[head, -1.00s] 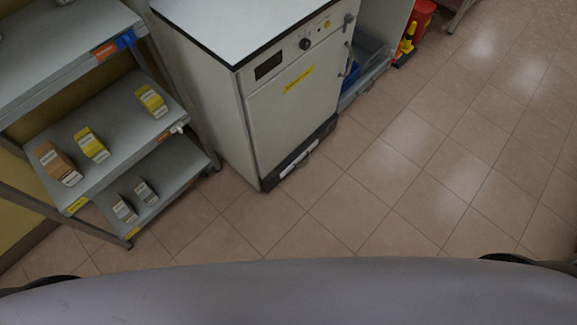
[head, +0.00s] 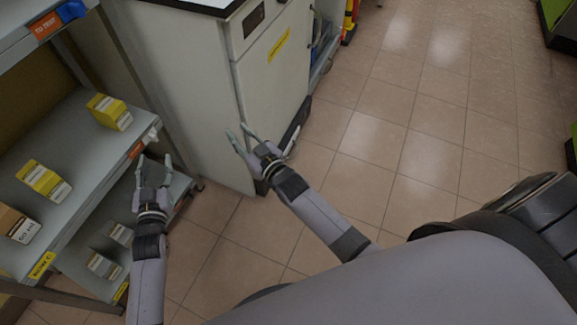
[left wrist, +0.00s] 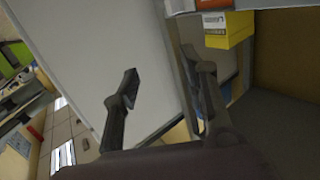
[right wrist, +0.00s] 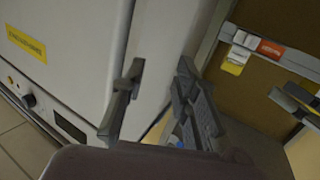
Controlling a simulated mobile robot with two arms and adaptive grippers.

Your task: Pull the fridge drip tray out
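The white fridge (head: 275,85) stands at the top middle of the head view, with a yellow label on its door. The dark drip tray (head: 298,124) is at its foot, partly hidden by my right gripper and arm. My right gripper (head: 239,132) is open and empty, in front of the fridge's near corner in the picture; contact cannot be told. In the right wrist view its fingers (right wrist: 160,70) are apart, with the fridge behind. My left gripper (head: 154,160) is open and empty beside the shelf. The left wrist view shows its fingers (left wrist: 168,78) apart.
A grey shelf rack (head: 85,165) with yellow boxes (head: 108,111) and smaller grey boxes stands at the left, close to my left arm. The tiled floor (head: 400,125) right of the fridge is clear. Dark-framed green objects (head: 560,20) are at the far right edge.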

